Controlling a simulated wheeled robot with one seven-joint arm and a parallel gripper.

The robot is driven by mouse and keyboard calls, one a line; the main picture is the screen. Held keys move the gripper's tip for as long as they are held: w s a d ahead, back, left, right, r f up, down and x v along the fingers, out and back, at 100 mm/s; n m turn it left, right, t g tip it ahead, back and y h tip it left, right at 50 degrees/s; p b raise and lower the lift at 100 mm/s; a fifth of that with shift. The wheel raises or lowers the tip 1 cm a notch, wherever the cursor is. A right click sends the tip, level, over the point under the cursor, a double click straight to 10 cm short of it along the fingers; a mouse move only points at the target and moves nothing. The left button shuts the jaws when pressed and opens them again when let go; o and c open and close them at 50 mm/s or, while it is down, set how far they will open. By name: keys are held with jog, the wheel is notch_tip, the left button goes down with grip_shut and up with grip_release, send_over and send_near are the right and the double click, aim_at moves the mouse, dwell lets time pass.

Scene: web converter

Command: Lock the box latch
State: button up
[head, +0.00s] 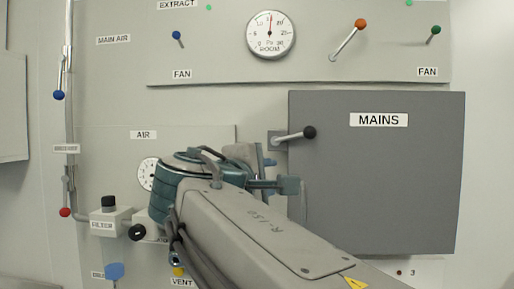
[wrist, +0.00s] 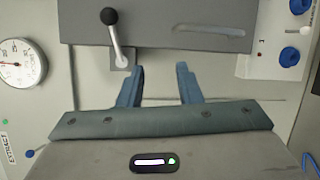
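The grey box marked MAINS (head: 377,190) has its door flush in its frame, as far as I can tell. Its latch (head: 294,136) is a silver lever with a black knob, on a small plate by the box's left edge. The lever points right and slightly up, with the knob over the door. In the wrist view the latch (wrist: 116,40) is ahead and left of the fingers, and the box (wrist: 165,30) spans the top. My gripper (head: 278,172) is just below the latch in the head view. In the wrist view my gripper (wrist: 160,76) is open and empty, apart from the lever.
Above is a panel with a round gauge (head: 270,34) and several knobbed levers, including an orange-knobbed one (head: 348,40). At left are a vertical pipe (head: 70,120) and a filter block (head: 110,220). My arm hides part of the lower wall and the AIR panel (head: 200,137).

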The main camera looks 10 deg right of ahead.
aim_at(292, 137)
notch_tip(292, 137, up, 6)
jog(key=a+f+t+h, duration=0.1)
jog(key=shift+n, duration=0.3)
jog(key=p+x, duration=0.1)
jog(key=x, duration=0.3)
jog(key=p+x, duration=0.2)
jog(key=x, duration=0.3)
jog(key=r+p+x, duration=0.1)
jog(key=x, duration=0.3)
jog(key=shift+w+p, duration=0.25)
jog(key=shift+p, duration=0.05)
grip_shut()
